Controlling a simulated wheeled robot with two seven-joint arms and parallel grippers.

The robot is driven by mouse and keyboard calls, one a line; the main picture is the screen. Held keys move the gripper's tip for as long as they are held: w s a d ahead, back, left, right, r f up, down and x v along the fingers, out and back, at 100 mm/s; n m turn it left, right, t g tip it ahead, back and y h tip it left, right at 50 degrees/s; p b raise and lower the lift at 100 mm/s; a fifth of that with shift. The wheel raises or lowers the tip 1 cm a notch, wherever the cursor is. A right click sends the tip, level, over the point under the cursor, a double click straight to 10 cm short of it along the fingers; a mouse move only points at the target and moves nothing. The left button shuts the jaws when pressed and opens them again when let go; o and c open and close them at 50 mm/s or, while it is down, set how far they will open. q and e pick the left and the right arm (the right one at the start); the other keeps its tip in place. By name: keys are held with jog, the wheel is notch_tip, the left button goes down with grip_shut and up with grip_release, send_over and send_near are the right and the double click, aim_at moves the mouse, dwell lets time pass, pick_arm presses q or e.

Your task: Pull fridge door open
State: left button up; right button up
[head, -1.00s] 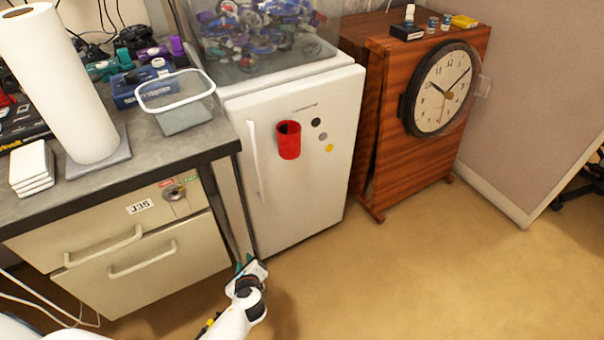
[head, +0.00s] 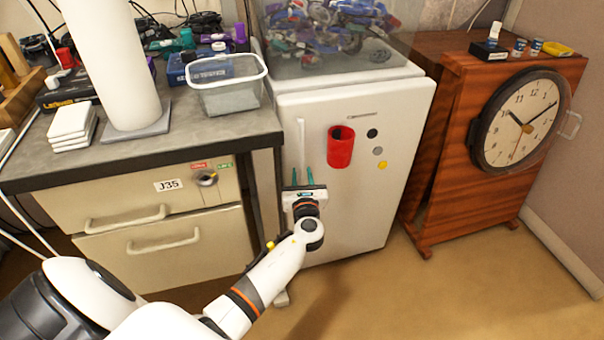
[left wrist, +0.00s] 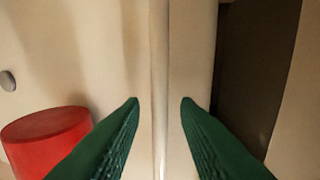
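The white fridge (head: 355,205) stands beside the desk, with its door shut. Its upright white handle (head: 301,142) runs along the left edge of the door. My left gripper (head: 303,174) is raised in front of the handle, its two green fingers apart. In the left wrist view, the handle (left wrist: 158,80) runs upright between the open green fingertips (left wrist: 160,105). No finger visibly presses on it. A red cup (head: 340,147) is fixed to the door and also shows in the left wrist view (left wrist: 45,135). My right gripper is not in view.
The desk (head: 225,135) with beige drawers (head: 150,240) stands close on the left of the fridge. A wooden cabinet with a clock (head: 520,120) stands on the right. The floor (head: 400,300) before the fridge is clear.

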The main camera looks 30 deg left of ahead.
pick_arm(q)
jog(key=shift+x, duration=0.95)
jog(key=shift+c, duration=0.2)
grip_shut()
